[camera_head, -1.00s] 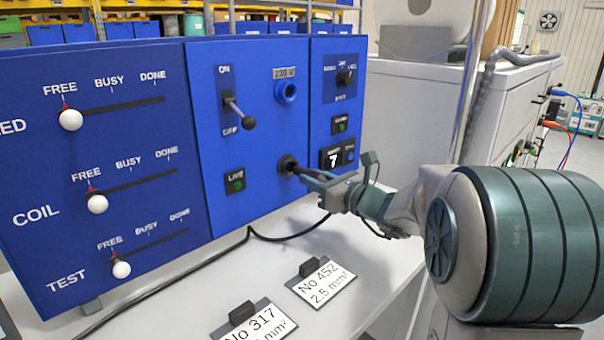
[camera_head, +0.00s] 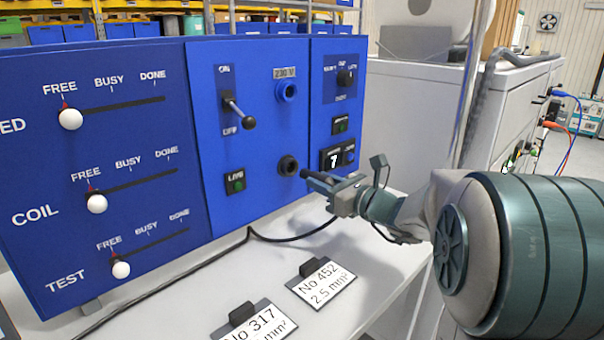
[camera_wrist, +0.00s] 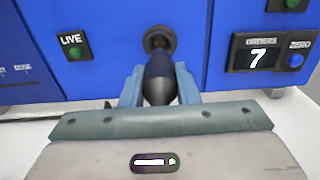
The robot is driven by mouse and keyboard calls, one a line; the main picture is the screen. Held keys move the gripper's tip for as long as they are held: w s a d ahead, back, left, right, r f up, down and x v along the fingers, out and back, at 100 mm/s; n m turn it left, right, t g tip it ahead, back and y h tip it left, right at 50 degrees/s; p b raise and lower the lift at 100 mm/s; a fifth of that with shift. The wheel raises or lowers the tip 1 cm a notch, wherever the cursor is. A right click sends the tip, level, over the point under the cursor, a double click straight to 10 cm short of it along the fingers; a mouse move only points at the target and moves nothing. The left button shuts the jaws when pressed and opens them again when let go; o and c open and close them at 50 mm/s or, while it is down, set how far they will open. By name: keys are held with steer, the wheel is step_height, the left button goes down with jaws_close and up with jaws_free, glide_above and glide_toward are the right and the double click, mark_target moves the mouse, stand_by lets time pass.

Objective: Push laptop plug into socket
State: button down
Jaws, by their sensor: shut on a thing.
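My gripper (camera_head: 343,190) is shut on a dark plug (camera_head: 318,180), which points left toward the blue panel. In the wrist view the plug (camera_wrist: 158,72) sits between the two blue-grey fingers (camera_wrist: 158,88). A black round socket (camera_head: 288,166) is on the panel's lower middle part. The plug tip is just right of it in the head view, with a small gap between them. In the wrist view the socket (camera_wrist: 159,38) is straight beyond the plug, whose tip covers its lower part. A blue round socket (camera_head: 286,91) marked 230 V is higher on the panel.
A lever switch (camera_head: 240,112) sticks out of the panel above a LIVE lamp (camera_head: 236,182). A black cable (camera_head: 285,238) runs along the grey bench (camera_head: 215,275) below. A grey cabinet (camera_head: 415,120) is to the right.

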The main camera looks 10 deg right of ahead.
steer(key=v, duration=0.5)
steer(key=shift+s+d, duration=0.1)
steer(key=shift+s, duration=0.05)
stand_by(0.3)
step_height(320, 180, up, 18)
steer(key=p, duration=0.9)
steer(key=x, duration=0.7)
steer(key=shift+p, duration=0.45)
steer(key=shift+b, duration=0.45)
stand_by(0.3)
steer(key=shift+x, duration=1.7)
stand_by(0.4)
steer(key=c, duration=1)
jaws_free()
